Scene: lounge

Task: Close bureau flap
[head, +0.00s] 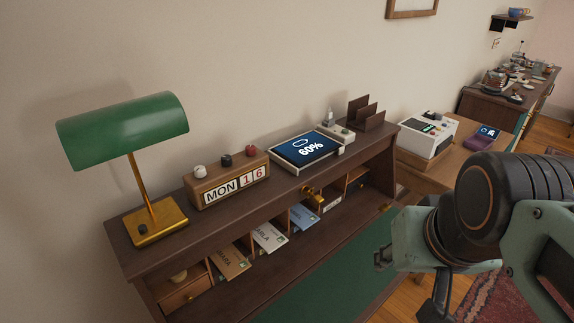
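The wooden bureau (130,236) stands against the wall, seen from above in the head view. Its flap (325,290) is folded down and open, with a green writing surface. My gripper (400,272) is at the lower right, over the right part of the flap. It is partly hidden by my own arm and small in view. I cannot tell whether it touches the flap or how its fingers stand.
On the bureau top are a green lamp (125,130), a calendar block (228,182), a tablet (304,149) and a letter rack (366,115). To the right, a side table (455,158) carries a white device (428,133). A rug (490,285) lies on the floor.

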